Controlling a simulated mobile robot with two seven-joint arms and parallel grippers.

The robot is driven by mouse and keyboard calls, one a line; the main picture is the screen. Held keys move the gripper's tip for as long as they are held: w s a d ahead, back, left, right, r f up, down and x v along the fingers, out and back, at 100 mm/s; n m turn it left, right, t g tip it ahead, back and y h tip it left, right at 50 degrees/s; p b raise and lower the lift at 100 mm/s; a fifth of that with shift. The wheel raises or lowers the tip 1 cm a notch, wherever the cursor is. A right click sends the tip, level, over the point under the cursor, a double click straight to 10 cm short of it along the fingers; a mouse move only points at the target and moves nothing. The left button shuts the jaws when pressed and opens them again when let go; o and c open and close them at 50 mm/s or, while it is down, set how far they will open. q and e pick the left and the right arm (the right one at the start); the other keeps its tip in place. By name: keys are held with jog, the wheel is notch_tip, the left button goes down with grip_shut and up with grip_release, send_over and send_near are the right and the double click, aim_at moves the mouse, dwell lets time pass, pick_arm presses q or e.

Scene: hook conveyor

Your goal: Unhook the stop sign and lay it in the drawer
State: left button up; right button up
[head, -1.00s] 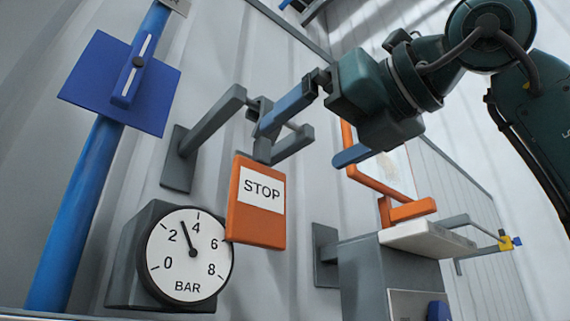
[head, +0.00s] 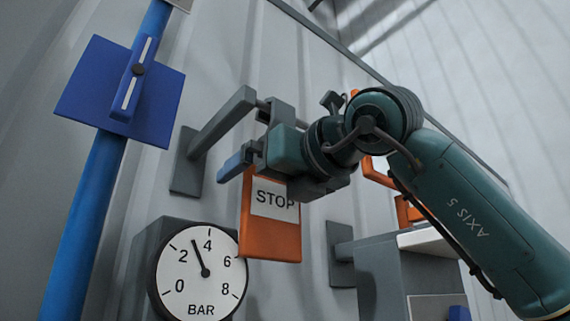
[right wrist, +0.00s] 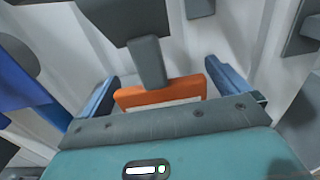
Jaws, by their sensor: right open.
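The orange stop sign (head: 270,238) with a white STOP label hangs upright from the grey hook arm (head: 222,120) on the wall. My right gripper (head: 248,163) is open at the top of the sign, and its body covers the hanger and part of the label. In the right wrist view the two blue fingers stand on either side of the sign's top edge (right wrist: 160,95), with gaps visible, and a grey hanger tab rises from it. A panel with a blue handle (head: 458,313), seemingly the drawer front, shows at the lower right. My left gripper is out of view.
A pressure gauge (head: 203,270) is mounted left of and below the sign. A blue pipe (head: 88,205) with a blue plate (head: 105,95) stands further left. A grey cabinet (head: 380,270) with a pale top stands at the lower right, partly behind my arm.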

jog(key=shift+w+a, duration=0.15)
jog(key=shift+c, duration=0.6)
jog(key=c, duration=1.1)
jog(key=shift+r, duration=0.1)
